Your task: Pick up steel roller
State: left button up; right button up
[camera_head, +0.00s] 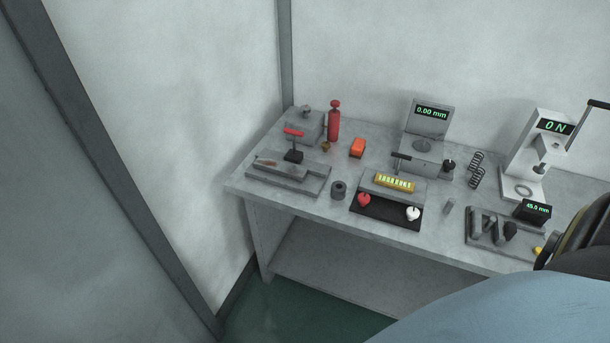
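A small grey cylinder (449,206), which looks like the steel roller, stands upright on the grey workbench (395,236). It is between the black mat with the red and white knobs and the grey fixture at right. A dark, short, hollow round piece (338,190) stands left of the mat; I cannot tell if it is a roller too. Neither of my grippers shows in the head view. A blue rounded part at the lower right looks like mine and hides the bench's front right.
A grey fixture (482,239) and a small display reading 49.5 mm (536,210) stand at right. A yellow-faced block (394,181) sits behind the black mat (386,214).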

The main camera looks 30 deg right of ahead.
aim_at(339, 191)
jog(key=z, duration=0.5)
jog(key=i, duration=0.95)
jog(key=z, duration=0.85)
